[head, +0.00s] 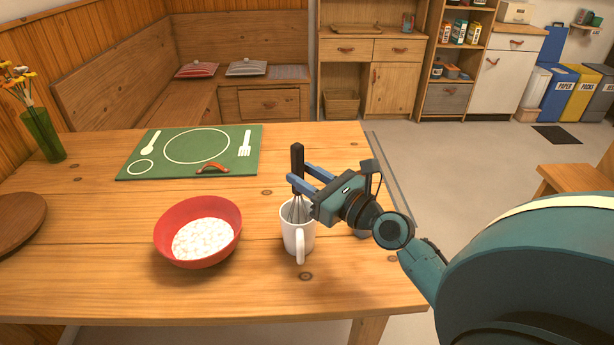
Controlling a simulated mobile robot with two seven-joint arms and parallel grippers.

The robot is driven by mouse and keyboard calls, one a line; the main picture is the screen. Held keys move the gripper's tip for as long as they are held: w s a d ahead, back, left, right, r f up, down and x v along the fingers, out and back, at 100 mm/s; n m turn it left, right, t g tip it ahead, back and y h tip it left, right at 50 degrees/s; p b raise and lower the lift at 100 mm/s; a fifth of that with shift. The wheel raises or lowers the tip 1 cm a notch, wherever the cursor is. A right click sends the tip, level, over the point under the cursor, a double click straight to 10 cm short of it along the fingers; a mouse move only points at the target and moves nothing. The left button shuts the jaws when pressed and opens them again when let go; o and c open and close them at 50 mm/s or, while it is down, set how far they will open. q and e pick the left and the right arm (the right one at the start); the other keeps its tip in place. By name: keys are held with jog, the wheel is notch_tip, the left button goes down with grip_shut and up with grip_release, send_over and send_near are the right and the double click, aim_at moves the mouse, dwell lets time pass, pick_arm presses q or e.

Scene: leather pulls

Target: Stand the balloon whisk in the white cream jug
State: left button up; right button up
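The white cream jug (297,240) stands on the wooden table, right of the red bowl, its handle facing me. The balloon whisk (297,156) is upright, with its black handle up and its wires in the jug's mouth. The jug's wall hides the lower wires. My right gripper (300,176) reaches in from the right above the jug. Its two blue fingers lie on either side of the whisk's handle and look shut on it. My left gripper is not in view.
A red bowl (179,220) of white pieces stands left of the jug. Behind lies a green placemat (130,168) with a red-brown leather pull (212,168) at its front edge. A green vase (43,135) and a round wooden board (20,222) are at the left.

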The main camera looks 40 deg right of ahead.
jog(key=shift+o, duration=1.3)
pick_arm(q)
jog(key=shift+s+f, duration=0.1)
pick_arm(e)
jog(key=shift+s, duration=0.1)
jog(key=shift+s+d+f, duration=0.1)
jog(key=shift+s+f, duration=0.05)
jog(key=shift+s, duration=0.15)
pick_arm(q)
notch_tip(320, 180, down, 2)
jog(key=b, duration=0.5)
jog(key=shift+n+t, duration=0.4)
pick_arm(e)
jog(key=v, duration=1.2)
jog(key=shift+s, duration=0.15)
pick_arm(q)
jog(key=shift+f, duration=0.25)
